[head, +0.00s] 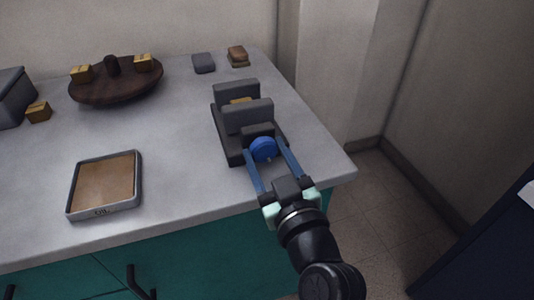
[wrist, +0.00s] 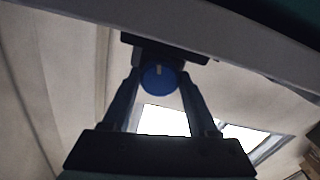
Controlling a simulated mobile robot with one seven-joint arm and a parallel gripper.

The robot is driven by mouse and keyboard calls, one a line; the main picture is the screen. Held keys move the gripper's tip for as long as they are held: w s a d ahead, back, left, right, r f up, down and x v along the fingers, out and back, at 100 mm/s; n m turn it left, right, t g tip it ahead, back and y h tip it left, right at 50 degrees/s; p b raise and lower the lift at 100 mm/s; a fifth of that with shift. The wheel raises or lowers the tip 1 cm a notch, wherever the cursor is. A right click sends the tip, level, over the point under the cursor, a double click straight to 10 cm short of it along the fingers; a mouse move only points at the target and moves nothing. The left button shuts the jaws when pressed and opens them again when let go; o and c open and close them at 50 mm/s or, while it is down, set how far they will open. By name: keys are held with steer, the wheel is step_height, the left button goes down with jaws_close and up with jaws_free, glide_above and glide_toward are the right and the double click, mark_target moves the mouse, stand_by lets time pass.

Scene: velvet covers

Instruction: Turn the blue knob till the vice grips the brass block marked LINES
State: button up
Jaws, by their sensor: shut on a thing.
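The dark grey vice (head: 226,142) stands near the right end of the counter. A brass block (head: 241,100) shows between its two jaws, mostly hidden by the nearer jaw; I cannot read its marking or tell whether both jaws touch it. The blue knob (head: 264,149) is on the vice's near side. My gripper (head: 267,153) is shut on the knob, one blue finger on each side. In the wrist view the knob (wrist: 158,78) sits between the fingertips, with a pale mark near its top.
A tray (head: 105,186) with a brown inside lies at the front left. A round brown stand (head: 117,93) bears two brass blocks (head: 143,63). Another brass block (head: 39,111) sits by a grey box (head: 12,97). Small blocks (head: 204,63) lie at the back. The counter's middle is clear.

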steer(key=shift+m, duration=0.4)
steer(key=m+p, duration=0.2)
steer(key=m, duration=0.3)
steer(key=shift+r+p, duration=0.15)
steer(key=shift+p, duration=0.25)
steer(key=m+p, duration=0.2)
steer(key=m, duration=0.4)
steer(key=shift+p, duration=0.3)
steer(key=shift+m, duration=0.3)
steer(key=o, duration=1.4)
steer(key=shift+c, duration=0.2)
steer(key=v, duration=1.3)
steer(key=shift+b, duration=0.4)
